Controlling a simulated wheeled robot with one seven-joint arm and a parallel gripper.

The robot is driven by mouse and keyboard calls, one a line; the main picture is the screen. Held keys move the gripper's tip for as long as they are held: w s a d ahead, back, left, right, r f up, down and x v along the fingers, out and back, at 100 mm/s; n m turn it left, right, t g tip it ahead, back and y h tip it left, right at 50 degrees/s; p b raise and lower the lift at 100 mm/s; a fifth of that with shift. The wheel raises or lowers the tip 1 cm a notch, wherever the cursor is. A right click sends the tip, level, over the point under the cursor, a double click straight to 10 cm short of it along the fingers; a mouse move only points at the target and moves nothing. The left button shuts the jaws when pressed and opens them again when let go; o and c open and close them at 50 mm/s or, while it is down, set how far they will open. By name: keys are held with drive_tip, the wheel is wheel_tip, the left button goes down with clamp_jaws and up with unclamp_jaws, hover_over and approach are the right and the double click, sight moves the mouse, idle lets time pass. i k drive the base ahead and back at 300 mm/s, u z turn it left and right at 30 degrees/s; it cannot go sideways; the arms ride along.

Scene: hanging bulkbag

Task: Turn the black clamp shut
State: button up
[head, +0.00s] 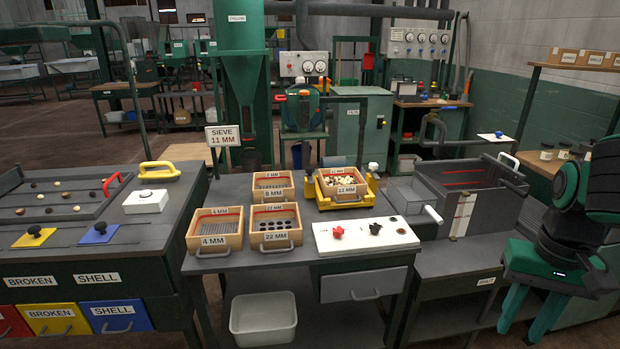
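A small black knob (375,228), which looks like the black clamp, sits on the white panel (350,243) at the front right of the middle bench. A red star-shaped knob (338,232) is on the same panel to its left. At this size I cannot tell how far the black knob is turned. My gripper (531,312) is at the lower right, well apart from the panel, pointing down. Its two green fingers are spread with nothing visible between them, so it is open and empty. No hanging bag is seen.
A grey open bin (470,185) with a white handle stands between panel and arm. A white tub (263,318) sits below. The left bench (100,262) holds other items.

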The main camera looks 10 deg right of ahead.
sight(309, 169)
drive_tip(key=z, duration=0.5)
drive_tip(key=k, duration=0.9)
drive_tip(key=u, duration=0.55)
drive_tip(key=i, duration=1.25)
drive_tip(key=z, duration=0.05)
